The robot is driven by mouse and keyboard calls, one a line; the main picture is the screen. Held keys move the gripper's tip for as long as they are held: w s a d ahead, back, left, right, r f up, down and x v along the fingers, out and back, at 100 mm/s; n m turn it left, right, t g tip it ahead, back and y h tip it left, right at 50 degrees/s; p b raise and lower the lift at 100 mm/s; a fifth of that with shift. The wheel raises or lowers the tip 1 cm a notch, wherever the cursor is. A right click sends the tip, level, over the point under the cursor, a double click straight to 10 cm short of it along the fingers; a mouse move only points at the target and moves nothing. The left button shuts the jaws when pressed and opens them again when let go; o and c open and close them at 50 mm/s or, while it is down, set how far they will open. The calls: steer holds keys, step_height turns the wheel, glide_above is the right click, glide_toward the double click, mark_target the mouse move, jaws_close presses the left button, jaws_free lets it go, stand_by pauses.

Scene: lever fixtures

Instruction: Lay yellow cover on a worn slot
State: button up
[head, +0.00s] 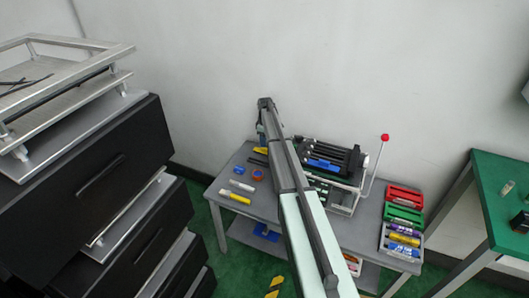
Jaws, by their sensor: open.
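A small yellow piece (260,150), probably the yellow cover, shows at the back left of the grey table beside my arm. My gripper (262,140) points down close to it, partly hidden by my arm; it is open, and I cannot tell whether it touches the piece. The lever fixture (350,182) stands at the back middle of the table, with black slotted bars (340,155) and a blue piece (322,165) on it. Its lever with a red knob (385,137) rises at the right. Which slot is worn is too small to tell. My arm hides the fixture's left part.
Small blue, orange, white and yellow items lie on the table's left (225,208). Red, green and grey trays (387,246) of coloured items stand at the right. Black drawers (95,180) are at the left, a green table (500,180) at the right, a wall behind.

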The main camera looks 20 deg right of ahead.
mark_target(265, 151)
steer(key=shift+w+f, duration=0.2)
steer(key=shift+f, duration=1.1)
steer(key=shift+w+f, duration=0.15)
steer(key=shift+f, duration=1.15)
steer(key=shift+c, duration=0.5)
jaws_close()
